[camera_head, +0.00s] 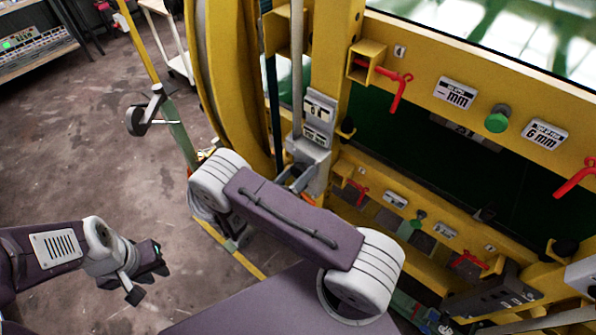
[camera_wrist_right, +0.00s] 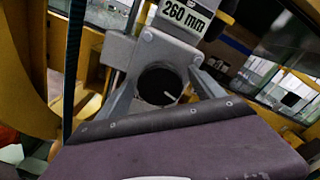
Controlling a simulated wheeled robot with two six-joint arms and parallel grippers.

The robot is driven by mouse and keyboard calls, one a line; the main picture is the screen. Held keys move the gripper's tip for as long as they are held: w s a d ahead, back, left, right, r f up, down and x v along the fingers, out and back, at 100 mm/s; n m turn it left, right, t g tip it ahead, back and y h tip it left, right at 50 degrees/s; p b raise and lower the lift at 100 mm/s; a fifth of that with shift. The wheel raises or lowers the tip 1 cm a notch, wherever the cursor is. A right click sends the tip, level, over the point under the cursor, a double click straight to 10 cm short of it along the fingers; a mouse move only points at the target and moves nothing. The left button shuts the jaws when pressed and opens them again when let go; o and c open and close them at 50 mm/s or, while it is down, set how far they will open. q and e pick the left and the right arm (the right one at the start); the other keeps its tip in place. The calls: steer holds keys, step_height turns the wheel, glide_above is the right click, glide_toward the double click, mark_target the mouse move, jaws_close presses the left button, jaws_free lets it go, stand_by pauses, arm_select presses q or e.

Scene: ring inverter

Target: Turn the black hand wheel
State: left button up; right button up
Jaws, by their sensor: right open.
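A black round knob (camera_wrist_right: 160,84) with a white mark, which looks like the hand wheel, is on a grey housing (camera_wrist_right: 150,52) under a "260 mm" plate in the right wrist view. My right gripper (camera_wrist_right: 168,88) is open, with one finger on each side of the knob; I cannot tell whether they touch it. In the head view the right gripper (camera_head: 298,178) is at the grey housing on the yellow frame, and the knob is hidden there. My left gripper (camera_head: 147,277) hangs at the lower left, away from the frame; its jaw opening is unclear.
The yellow frame (camera_head: 338,75) carries red levers (camera_head: 400,92), a green knob (camera_head: 497,120) and label plates. A yellow curved guard (camera_head: 215,70) stands left of the housing. Open floor (camera_head: 60,140) lies at left.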

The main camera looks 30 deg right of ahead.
steer(key=c, duration=1.4)
steer(key=shift+m, duration=0.4)
steer(key=m+b, duration=0.2)
steer(key=m, duration=0.3)
steer(key=shift+m, duration=0.4)
steer(key=m+b, duration=0.2)
steer(key=m, duration=0.3)
steer(key=shift+m+b, duration=0.3)
steer(key=shift+b, duration=0.1)
steer(key=shift+r, duration=0.1)
steer(key=o, duration=1.4)
